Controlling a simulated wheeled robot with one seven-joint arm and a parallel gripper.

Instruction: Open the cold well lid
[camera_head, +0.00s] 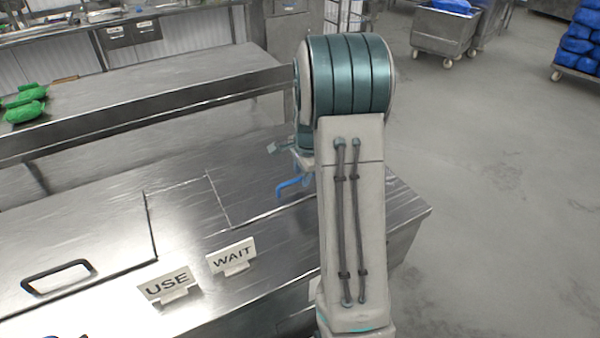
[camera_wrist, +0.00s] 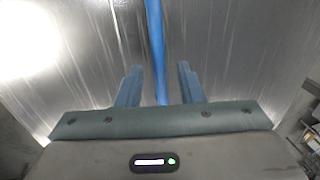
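My gripper (camera_wrist: 159,66) points down at the steel counter, its two blue-grey fingers apart. A bright blue bar (camera_wrist: 154,30) runs between them, with a gap showing on each side. In the head view my gripper (camera_head: 290,158) is partly hidden behind my arm, over the right part of the counter. A bent blue handle-like piece (camera_head: 291,186) shows just below it, over a seamed steel panel (camera_head: 245,185) that looks like a closed lid. I cannot tell whether the bar touches the fingers. A second flat lid (camera_head: 100,235) with a black handle (camera_head: 55,276) lies at left.
A USE sign (camera_head: 168,285) and a WAIT sign (camera_head: 231,257) stand on the counter's front part. Green bags (camera_head: 25,102) lie on a raised steel shelf (camera_head: 150,90) behind. The floor (camera_head: 490,200) to the right is clear; carts stand farther back.

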